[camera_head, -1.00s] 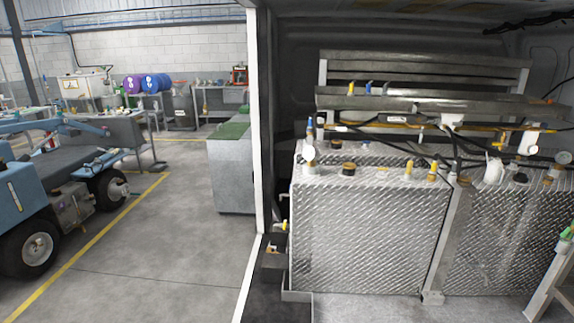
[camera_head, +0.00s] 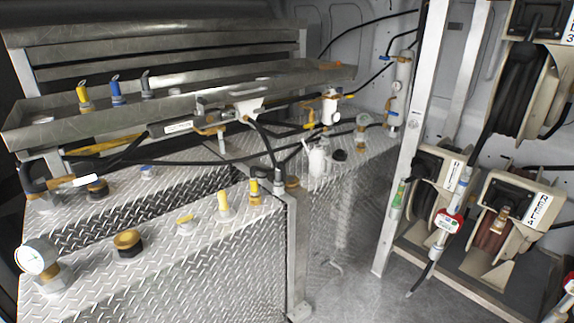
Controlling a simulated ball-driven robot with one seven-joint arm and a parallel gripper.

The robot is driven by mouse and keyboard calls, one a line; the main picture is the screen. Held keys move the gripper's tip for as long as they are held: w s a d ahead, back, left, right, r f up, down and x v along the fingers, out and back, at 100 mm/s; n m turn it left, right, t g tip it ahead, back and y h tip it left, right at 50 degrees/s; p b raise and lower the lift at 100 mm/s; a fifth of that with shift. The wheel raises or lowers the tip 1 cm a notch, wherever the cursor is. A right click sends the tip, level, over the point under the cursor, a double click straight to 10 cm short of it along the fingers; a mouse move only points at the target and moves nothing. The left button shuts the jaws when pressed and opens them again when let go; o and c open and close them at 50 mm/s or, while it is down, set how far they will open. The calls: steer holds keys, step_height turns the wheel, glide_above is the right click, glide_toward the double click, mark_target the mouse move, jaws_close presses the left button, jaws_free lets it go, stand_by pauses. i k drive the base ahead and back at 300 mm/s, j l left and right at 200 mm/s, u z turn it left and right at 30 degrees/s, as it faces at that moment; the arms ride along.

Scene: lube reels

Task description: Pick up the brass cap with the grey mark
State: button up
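Several brass-coloured fittings sit on the diamond-plate tanks. One brass cap (camera_head: 128,240) on a dark base is on the near tank's top at left. A darker cap with brass (camera_head: 97,187) is further back, left. A small brass fitting (camera_head: 292,182) is by the tank corner, and another brass piece (camera_head: 362,119) tops the far tank near the back. I cannot tell a grey mark on any of them at this size. My gripper is not in view.
A gauge (camera_head: 36,258) and yellow-topped fittings (camera_head: 224,203) stand on the near tank. A metal tray (camera_head: 200,88) with upright nozzles and hoses hangs over the tanks. Hose reels (camera_head: 505,225) stand on a rack at right. Grey floor (camera_head: 375,295) shows between.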

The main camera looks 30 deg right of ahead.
mark_target(292, 181)
steer(key=i+l+u, duration=0.1)
steer(key=i+l, duration=0.85)
steer(key=l, duration=0.3)
steer(key=i+j+u, duration=0.05)
